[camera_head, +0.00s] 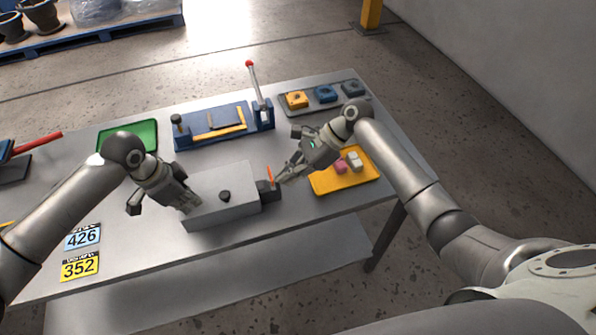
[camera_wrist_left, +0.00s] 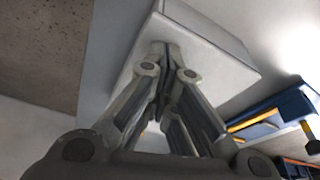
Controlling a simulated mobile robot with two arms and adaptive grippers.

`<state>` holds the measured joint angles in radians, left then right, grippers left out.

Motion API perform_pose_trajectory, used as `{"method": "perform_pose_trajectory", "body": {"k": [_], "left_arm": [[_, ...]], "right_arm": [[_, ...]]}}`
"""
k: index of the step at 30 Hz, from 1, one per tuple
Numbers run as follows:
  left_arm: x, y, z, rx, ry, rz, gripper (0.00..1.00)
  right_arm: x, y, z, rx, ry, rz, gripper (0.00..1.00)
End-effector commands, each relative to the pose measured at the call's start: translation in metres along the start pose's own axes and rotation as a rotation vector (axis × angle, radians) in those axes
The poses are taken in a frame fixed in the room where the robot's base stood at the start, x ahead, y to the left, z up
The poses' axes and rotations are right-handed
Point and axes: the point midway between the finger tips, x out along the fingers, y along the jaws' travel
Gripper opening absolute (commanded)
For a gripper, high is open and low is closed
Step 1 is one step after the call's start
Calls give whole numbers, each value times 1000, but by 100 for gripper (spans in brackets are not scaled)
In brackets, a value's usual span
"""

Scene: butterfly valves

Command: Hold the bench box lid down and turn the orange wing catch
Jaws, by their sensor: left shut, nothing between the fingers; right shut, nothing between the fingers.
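The orange wing catch (camera_head: 270,173) stands upright on the dark block (camera_head: 268,191) at the box's right end. My left gripper (camera_head: 194,208) is shut and empty at the lid's left end; in the left wrist view its fingertips (camera_wrist_left: 162,48) are together against or just over the box. My right gripper (camera_head: 279,181) is shut and empty, close beside the catch's right side; contact is unclear.
A yellow tray (camera_head: 325,185) with pink and white blocks lies right of the catch. A blue vise-like fixture (camera_head: 200,127) with a red-tipped lever (camera_head: 254,80) stands behind the box. A green tray (camera_head: 115,138), number plates (camera_head: 80,266) and a parts tray (camera_head: 300,110) lie around.

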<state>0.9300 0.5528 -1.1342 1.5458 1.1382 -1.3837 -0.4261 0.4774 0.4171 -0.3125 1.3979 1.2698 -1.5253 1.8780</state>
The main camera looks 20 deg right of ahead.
Motion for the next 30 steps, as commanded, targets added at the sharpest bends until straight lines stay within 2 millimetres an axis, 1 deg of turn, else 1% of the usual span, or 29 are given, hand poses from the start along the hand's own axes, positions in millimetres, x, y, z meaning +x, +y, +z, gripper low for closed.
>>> {"method": "perform_pose_trajectory", "body": {"k": [1,13,30], "left_arm": [[3,1,3,-2,-7,3,0],[3,0,3,-2,-7,2,0],[3,0,3,-2,-7,2,0]], "right_arm": [[1,0,0,0,0,0,0],[1,1,0,9,1,-7,0],[3,4,1,77,4,-76,0]]}}
